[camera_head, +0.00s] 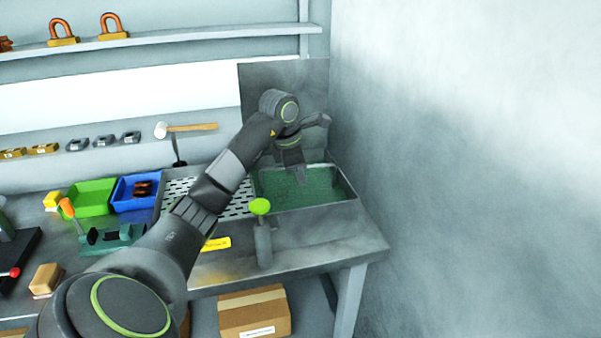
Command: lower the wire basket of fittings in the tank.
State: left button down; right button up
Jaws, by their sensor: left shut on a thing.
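The tank (340,171) is a metal-rimmed basin of green liquid, set in the right end of the steel bench. My left gripper (302,181) points down into it, near its middle, with the fingertips low inside the rim. It is shut on the wire basket (281,189), which shows only faintly as a fine dark mesh in the green. The basket's outline, its handle and the fittings cannot be made out, and I cannot tell how deep it sits. My left arm hides part of the tank's back edge. My right gripper is out of view.
A perforated drain board (236,207) adjoins the tank's left side. A green-topped post (262,230) stands at the tank's front. Green (92,197) and blue (127,192) bins sit further left. A mallet (188,128) hangs behind. A wall (450,180) closes the right side.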

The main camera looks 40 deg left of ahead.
pick_arm(q)
jog(key=shift+s+d+f+b, duration=0.1)
jog(key=shift+d+f+b, duration=0.1)
jog(key=shift+f+b, duration=0.25)
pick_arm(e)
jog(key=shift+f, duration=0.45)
pick_arm(q)
jog(key=c, duration=1.5)
grip_release()
jog(key=shift+f, duration=0.1)
jog(key=shift+o, duration=0.2)
